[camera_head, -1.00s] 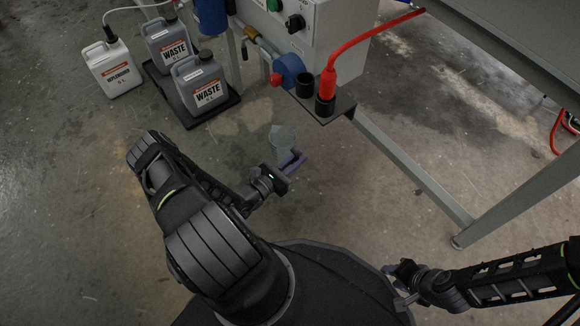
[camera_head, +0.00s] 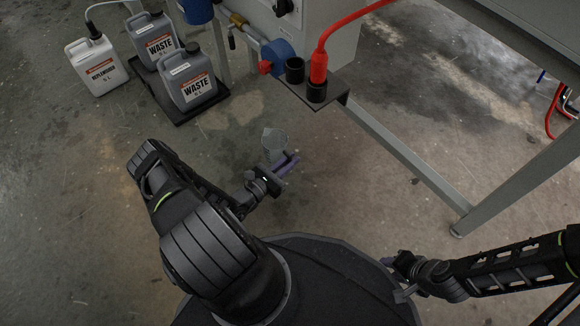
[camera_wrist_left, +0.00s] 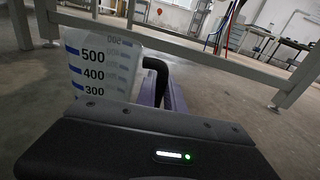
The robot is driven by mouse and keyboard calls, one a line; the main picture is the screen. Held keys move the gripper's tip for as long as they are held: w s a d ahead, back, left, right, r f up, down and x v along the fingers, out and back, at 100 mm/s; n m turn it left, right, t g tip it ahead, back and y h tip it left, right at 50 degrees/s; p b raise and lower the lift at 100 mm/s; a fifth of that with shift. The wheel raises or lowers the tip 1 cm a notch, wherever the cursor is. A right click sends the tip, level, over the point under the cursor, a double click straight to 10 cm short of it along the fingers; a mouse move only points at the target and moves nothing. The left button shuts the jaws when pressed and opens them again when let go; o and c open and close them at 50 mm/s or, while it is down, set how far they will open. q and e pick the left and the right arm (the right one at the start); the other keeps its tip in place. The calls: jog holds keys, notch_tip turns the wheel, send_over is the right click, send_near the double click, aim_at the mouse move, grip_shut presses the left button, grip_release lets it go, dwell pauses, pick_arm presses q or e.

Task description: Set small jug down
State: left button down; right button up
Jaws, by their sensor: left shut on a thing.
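The small jug (camera_head: 274,138) is a translucent measuring jug held by my left gripper (camera_head: 288,163). In the head view its mouth shows from above, and it is over open floor. The left wrist view shows the jug (camera_wrist_left: 98,65) close up, with blue marks reading 500, 400 and 300, and a dark handle (camera_wrist_left: 155,78) at the purple fingers. My left gripper is shut on it. The jug's base is hidden behind the gripper body. My right gripper (camera_head: 396,277) is at the lower right, away from the jug; its finger gap is unclear.
A small dark shelf (camera_head: 335,98) on the machine holds black cups (camera_head: 295,70) and a red hose fitting (camera_head: 319,66). Grey waste canisters (camera_head: 190,80) stand in a black tray (camera_head: 180,119), beside a white replenisher canister (camera_head: 96,67). A grey table leg (camera_head: 505,185) stands right. The central floor is clear.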

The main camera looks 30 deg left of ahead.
pick_arm(q)
notch_tip(320, 180, down, 4)
jog(key=shift+r+b, duration=0.1)
jog(key=shift+b, duration=1.05)
jog(key=c, duration=1.4)
grip_release()
jog(key=shift+c, duration=0.2)
